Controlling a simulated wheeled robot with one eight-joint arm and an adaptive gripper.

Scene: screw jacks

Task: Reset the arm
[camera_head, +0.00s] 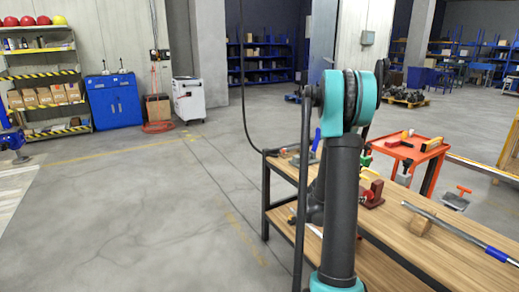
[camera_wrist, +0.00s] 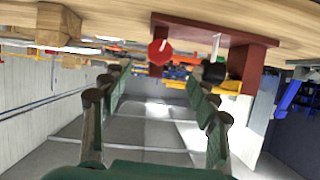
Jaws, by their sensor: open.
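My gripper (camera_wrist: 158,84) shows in the wrist view with its two fingers spread apart and nothing between them. In the head view my arm stands in front of the workbench (camera_head: 440,232), and the gripper cannot be made out. The wrist view appears upside down, with the wooden bench top along its upper edge. A dark red bracket-like fixture (camera_wrist: 262,66) with a round red knob (camera_wrist: 160,52) shows there, beyond the fingertips and apart from them. A red device (camera_head: 373,195) sits on the bench just right of my arm in the head view.
A blue cabinet (camera_head: 113,101) and a shelf (camera_head: 45,84) stand at back left. The floor at left is open.

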